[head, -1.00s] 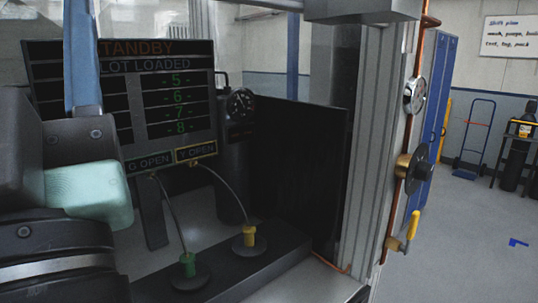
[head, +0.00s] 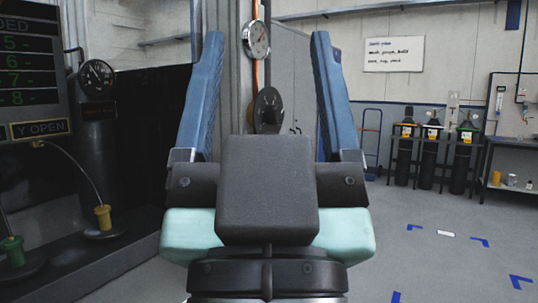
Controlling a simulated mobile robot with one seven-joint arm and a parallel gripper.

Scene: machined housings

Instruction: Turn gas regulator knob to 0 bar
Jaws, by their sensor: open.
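The gas regulator knob (head: 267,108) is a dark round disc on the grey post, in the middle of the head view. Its lower part is hidden behind my gripper. A white-faced pressure gauge (head: 256,39) sits above it on the copper pipe; its reading is too small to tell. My gripper (head: 265,48) has two long blue fingers spread wide, open and empty. In the picture the knob and gauge lie between the fingers, but the fingers appear nearer to me and not touching the knob.
A dark cabinet stands at left with a display screen (head: 30,75), a black dial gauge (head: 97,77), and green (head: 12,248) and yellow (head: 103,217) fittings on hoses. At right are gas cylinders (head: 429,150), a blue hand cart (head: 371,140) and open floor with blue marks.

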